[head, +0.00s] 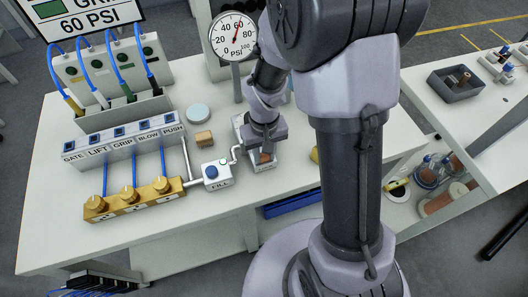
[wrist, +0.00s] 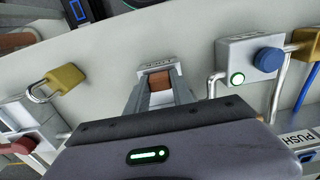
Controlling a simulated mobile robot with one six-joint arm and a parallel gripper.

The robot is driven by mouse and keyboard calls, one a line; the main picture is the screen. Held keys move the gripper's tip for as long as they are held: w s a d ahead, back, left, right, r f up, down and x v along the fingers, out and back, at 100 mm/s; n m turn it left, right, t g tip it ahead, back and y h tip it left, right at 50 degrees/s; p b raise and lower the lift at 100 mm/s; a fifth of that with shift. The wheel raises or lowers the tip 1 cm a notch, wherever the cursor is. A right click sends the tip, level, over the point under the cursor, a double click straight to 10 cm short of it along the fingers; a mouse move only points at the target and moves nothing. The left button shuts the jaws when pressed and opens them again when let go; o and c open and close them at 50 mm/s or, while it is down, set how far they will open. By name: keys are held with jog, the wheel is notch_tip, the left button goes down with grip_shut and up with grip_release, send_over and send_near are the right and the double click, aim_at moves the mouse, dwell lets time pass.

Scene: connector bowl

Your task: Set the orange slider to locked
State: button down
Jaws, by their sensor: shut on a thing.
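The orange slider (wrist: 161,82) shows in the wrist view between my two fingers, on a small pale housing (wrist: 157,67) with a label too small to read. In the head view the slider (head: 265,157) is a small orange patch just below my gripper (head: 262,147), and the housing (head: 262,166) is partly hidden by it. My gripper (wrist: 161,93) is shut on the slider, one finger on each side. The fingers and my wrist hide part of the slider's track, so I cannot tell which end it is at.
The FILL box (head: 217,173) with its blue knob and green light stands close to the left in the head view, with a white pipe beside it. A wooden block (head: 204,139) lies behind it. The wrist view shows a yellow padlock (wrist: 64,78) and a red handle (wrist: 16,147).

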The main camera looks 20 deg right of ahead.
dwell(0.7)
jog(key=shift+w, duration=1.35)
jog(key=c, duration=1.1)
grip_release()
notch_tip(320, 180, up, 18)
jog(key=p, duration=0.6)
jog(key=shift+f, duration=0.25)
